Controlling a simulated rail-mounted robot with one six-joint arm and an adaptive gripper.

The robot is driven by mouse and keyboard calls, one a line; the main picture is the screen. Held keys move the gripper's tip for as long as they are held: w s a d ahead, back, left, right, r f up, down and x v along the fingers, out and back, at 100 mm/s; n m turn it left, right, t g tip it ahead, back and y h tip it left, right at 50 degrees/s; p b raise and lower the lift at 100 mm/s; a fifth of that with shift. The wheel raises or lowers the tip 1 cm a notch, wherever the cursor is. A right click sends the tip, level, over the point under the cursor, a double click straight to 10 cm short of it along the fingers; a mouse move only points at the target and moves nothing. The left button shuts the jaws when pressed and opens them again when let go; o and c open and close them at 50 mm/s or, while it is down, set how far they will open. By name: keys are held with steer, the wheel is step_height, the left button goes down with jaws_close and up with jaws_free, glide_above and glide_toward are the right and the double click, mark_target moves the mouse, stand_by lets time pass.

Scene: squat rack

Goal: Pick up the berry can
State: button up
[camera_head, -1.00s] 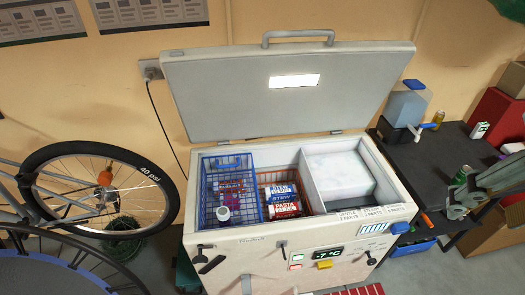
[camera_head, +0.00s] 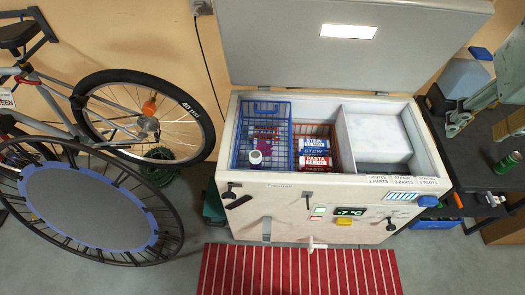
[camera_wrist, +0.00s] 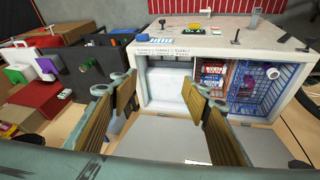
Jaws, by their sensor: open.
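No label that I can read says berry. A small white container with a dark purple top (camera_head: 255,158) stands in the blue wire basket (camera_head: 236,140) at the left of the open chest freezer; it also shows in the wrist view (camera_wrist: 271,72). A green can (camera_head: 508,162) stands on the black table at the right. My gripper (camera_wrist: 158,88) is open and empty, its two tan-padded fingers spread apart above and in front of the freezer opening in the wrist view. In the head view my gripper is at the right edge, partly cut off, over the black table.
Red and blue packs labelled stew and pasta (camera_head: 314,153) lie in the orange basket (camera_head: 335,150) in the freezer's middle. A white block (camera_head: 376,138) fills much of the right compartment. The raised lid (camera_head: 270,50) stands behind. A bicycle wheel and a trampoline stand at left.

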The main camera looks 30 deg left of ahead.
steer(key=w+a+f+n+y+p, duration=0.1)
steer(key=w+a+f+n, duration=0.2)
steer(key=w+a+f, duration=0.7)
steer(key=n+g+y+b, duration=0.2)
steer(key=n+g+y, duration=0.15)
steer(key=n, duration=0.45)
glide_toward(258, 157)
steer(key=shift+s+d+r+y, duration=0.1)
steer(key=shift+d+r+y, duration=0.05)
steer(key=shift+d+y, duration=0.15)
steer(key=b+x, duration=0.3)
steer(key=x, duration=0.5)
steer(key=shift+f, duration=0.25)
